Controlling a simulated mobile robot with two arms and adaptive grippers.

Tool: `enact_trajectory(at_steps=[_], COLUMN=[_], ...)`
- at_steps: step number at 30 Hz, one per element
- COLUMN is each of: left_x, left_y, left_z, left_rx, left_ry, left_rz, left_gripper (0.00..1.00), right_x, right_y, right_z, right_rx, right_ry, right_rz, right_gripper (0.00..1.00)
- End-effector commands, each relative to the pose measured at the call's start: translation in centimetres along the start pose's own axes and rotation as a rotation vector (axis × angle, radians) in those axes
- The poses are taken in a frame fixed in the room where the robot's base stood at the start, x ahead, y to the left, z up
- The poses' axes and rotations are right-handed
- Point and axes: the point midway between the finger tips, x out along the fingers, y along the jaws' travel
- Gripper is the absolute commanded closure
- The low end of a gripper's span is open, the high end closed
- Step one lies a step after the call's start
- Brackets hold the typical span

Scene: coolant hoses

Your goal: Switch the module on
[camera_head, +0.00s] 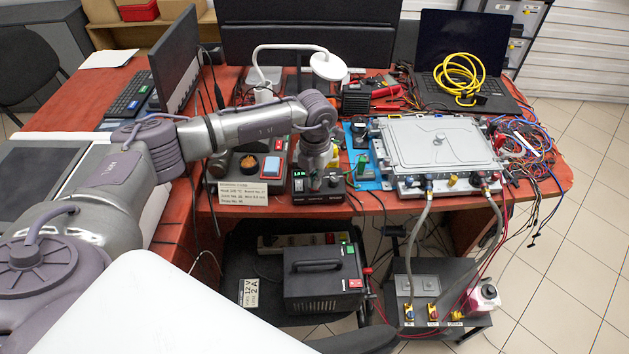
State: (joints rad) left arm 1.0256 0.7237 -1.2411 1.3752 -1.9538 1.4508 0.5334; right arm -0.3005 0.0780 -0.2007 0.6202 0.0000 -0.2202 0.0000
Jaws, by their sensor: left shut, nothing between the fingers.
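The module, a flat silver metal box (440,143), lies on the right part of the red table. Two grey hoses run from connectors on its front edge down to a grey box (440,290) below. My right gripper is not in view.
A black box with a handle (322,280) sits on the chair below. A laptop (462,50) with a yellow cable stands behind; loose wires lie at right.

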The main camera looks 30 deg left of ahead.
Motion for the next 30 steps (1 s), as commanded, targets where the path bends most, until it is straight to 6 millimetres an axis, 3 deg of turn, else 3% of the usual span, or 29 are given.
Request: enact_trajectory(at_steps=[19, 30], left_x=[-5.7, -6.0], left_y=[0.0, 0.0], left_z=[0.1, 0.1], left_rx=[-0.001, -0.001], left_ry=[-0.004, -0.003], left_rz=[-0.001, -0.001], left_gripper=[1.0, 1.0], right_x=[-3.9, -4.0], right_y=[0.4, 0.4], right_z=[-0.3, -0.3], right_rx=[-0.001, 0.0], right_ry=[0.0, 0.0], right_rz=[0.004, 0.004], right_gripper=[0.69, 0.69])
